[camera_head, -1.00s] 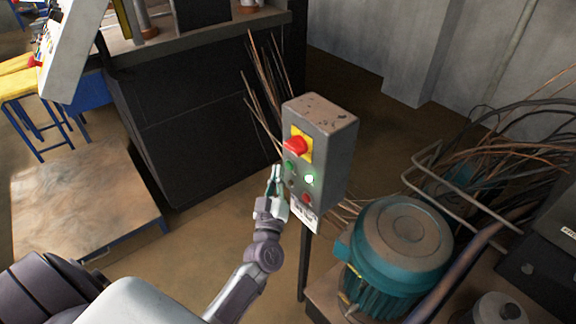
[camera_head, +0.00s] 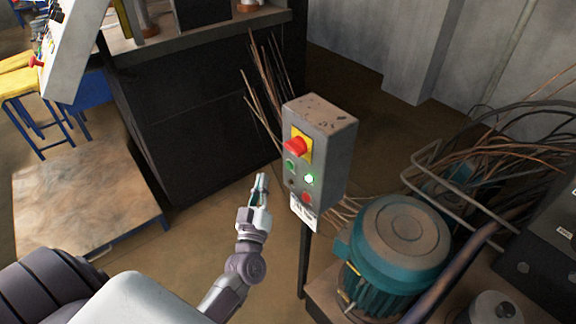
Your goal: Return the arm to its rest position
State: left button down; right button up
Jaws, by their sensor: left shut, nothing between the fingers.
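My left gripper (camera_head: 260,188) is shut and empty, pointing up and away from me, in the middle of the head view. It is to the left of a grey control box (camera_head: 333,150) on a post and apart from it. My left arm reaches in from the bottom. My right gripper is not in view.
A teal motor (camera_head: 398,255) stands at the lower right, with tangled cables (camera_head: 520,150) behind it. A dark bench (camera_head: 205,125) is at the back left. A low wooden-topped table (camera_head: 85,200) stands at the left. Bare floor lies below my gripper.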

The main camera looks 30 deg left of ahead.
pick_arm(q)
jog(key=shift+f, duration=0.1)
dwell(0.4)
jog(key=s+d+f+m+g+h, duration=0.3)
jog(key=f, duration=0.8)
jog(key=s+d+f+m+g+h, duration=0.2)
jog(key=s+d+f, duration=0.15)
jog(key=f, duration=0.65)
jog(key=s+d+f+m+g+h, duration=0.2)
jog(key=s+f+m+g+h, duration=0.1)
jog(key=f, duration=0.8)
jog(key=s+f+m+g, duration=0.2)
jog(key=s+f+g, duration=0.3)
jog(key=s+f, duration=0.4)
jog(key=s+f+m+g, duration=0.2)
jog(key=s+f+g, duration=0.4)
jog(key=s, duration=1.7)
notch_tip(320, 180, down, 4)
jog(key=shift+s+d+r, duration=0.1)
jog(key=shift+s+d, duration=0.2)
jog(key=shift+s, duration=0.1)
